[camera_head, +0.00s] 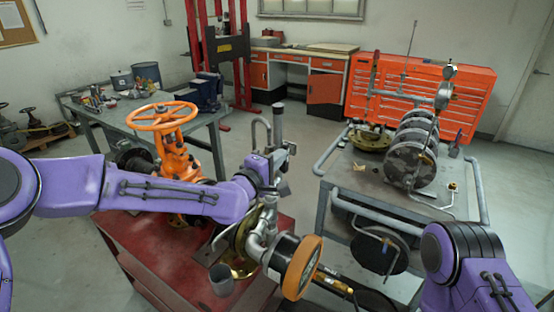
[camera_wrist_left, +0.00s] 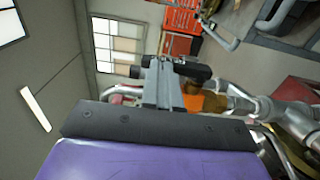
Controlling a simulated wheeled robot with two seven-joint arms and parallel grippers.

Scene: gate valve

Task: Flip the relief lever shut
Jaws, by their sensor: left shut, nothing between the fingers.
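An orange gate valve (camera_head: 175,160) with an orange spoked handwheel (camera_head: 162,117) stands on a red bench. In front of it is a pipe assembly (camera_head: 265,232) with a wheel that has an orange rim (camera_head: 302,268), facing right. My left gripper (camera_head: 284,180) is just above these pipes, shut and empty. In the left wrist view my left gripper (camera_wrist_left: 162,84) shows with grey pipes (camera_wrist_left: 270,110) and an orange part behind it. I cannot make out the relief lever for certain; my left arm and gripper cover part of the assembly. My right gripper is out of view.
A grey cart (camera_head: 350,175) with large dark flanges (camera_head: 410,160) and pipes stands at the right. A grey workbench (camera_head: 205,112) with pots is at the back left. The red bench (camera_head: 150,245) has bare surface at its front left. Orange cabinets (camera_head: 465,95) line the back wall.

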